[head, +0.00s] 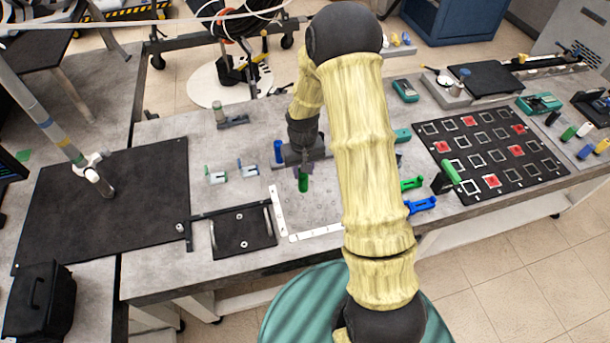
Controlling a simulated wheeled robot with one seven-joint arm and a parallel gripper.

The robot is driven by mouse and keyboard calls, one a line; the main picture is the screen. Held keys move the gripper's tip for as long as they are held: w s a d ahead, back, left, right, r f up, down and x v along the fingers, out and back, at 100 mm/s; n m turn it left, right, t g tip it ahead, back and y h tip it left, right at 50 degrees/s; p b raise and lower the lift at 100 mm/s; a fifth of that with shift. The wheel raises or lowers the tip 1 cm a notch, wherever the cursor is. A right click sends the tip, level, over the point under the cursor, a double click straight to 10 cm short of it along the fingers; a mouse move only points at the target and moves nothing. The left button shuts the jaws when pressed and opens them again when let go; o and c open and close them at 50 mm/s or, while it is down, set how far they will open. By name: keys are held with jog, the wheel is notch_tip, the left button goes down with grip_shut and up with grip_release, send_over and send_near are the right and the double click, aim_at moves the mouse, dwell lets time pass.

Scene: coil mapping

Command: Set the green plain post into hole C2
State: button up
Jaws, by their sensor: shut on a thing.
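My gripper (303,166) points down over the middle of the table and is shut on a green post (303,184). The post hangs upright below the fingers. It is over the back part of a pale plate (322,216) with small holes. White marked strips (279,212) run along the plate's left and front edges. The hole labels are too small to read, so I cannot tell which hole is C2. I cannot tell whether the post's lower end touches the plate. My arm hides the plate's right side.
Green (411,184) and blue (422,204) clamps lie right of my arm. A black board (495,180) with square frames and red tiles lies farther right. A black mat (60,215) covers the left.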

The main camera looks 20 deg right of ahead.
jog(key=n+p, duration=0.1)
jog(key=p, duration=0.1)
jog(key=s+n+p, duration=0.1)
jog(key=n+p, duration=0.1)
jog(key=p, duration=0.1)
jog(key=shift+r, duration=0.15)
jog(key=shift+s+a+f+n+p, duration=0.1)
jog(key=shift+s+f+n+p, duration=0.6)
jog(key=shift+n+p, duration=0.4)
notch_tip(320, 180, down, 4)
jog(key=b, duration=0.3)
jog(key=shift+f, duration=0.2)
